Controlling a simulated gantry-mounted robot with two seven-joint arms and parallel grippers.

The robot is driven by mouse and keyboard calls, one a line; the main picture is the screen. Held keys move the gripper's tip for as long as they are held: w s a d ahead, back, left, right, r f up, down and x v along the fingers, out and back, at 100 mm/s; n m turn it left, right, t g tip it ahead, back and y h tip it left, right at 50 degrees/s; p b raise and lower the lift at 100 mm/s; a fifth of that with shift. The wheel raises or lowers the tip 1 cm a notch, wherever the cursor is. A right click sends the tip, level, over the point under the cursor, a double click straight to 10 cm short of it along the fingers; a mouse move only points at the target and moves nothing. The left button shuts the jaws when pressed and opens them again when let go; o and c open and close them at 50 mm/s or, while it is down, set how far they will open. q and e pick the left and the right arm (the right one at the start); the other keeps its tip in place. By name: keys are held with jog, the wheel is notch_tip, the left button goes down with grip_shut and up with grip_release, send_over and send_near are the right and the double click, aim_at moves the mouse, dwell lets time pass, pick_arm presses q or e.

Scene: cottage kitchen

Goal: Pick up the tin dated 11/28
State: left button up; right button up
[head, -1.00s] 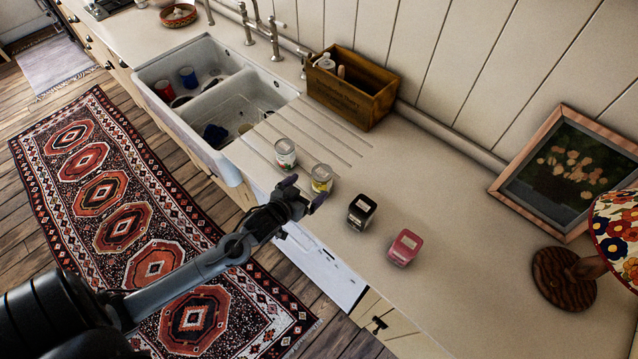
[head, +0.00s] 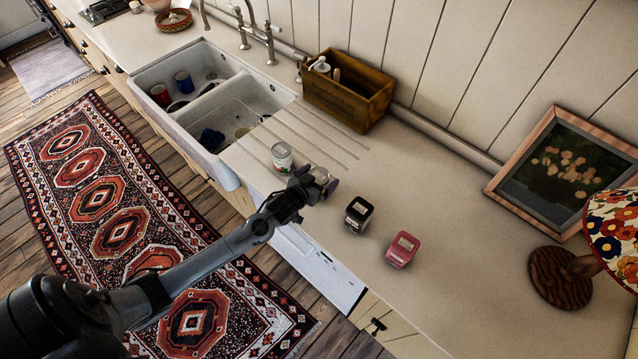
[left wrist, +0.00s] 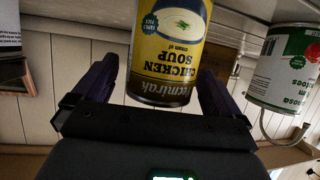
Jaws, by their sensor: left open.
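A yellow chicken soup tin (left wrist: 166,62) stands between the spread fingers of my left gripper (left wrist: 157,72) in the left wrist view, which shows it upside down. In the head view my left gripper (head: 319,183) largely hides this tin. The gripper is open, with a finger on each side of the tin. A white, red and green tin (head: 282,157) stands just beside it, toward the sink. A black tin (head: 358,215) and a pink-red tin (head: 402,250) stand to the right. Labels on the lids are too small to read. My right gripper is not in view.
The tins stand near the front edge of the counter (head: 455,265). A double sink (head: 224,150) with cups lies to the left. A wooden box (head: 347,92) stands behind. A framed picture (head: 560,172) and a flowered lamp (head: 612,235) are at the right.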

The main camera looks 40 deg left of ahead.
pick_arm(q)
jog(key=c, duration=1.2)
jog(key=shift+r, duration=0.1)
jog(key=shift+c, duration=0.6)
jog(key=shift+r, duration=0.1)
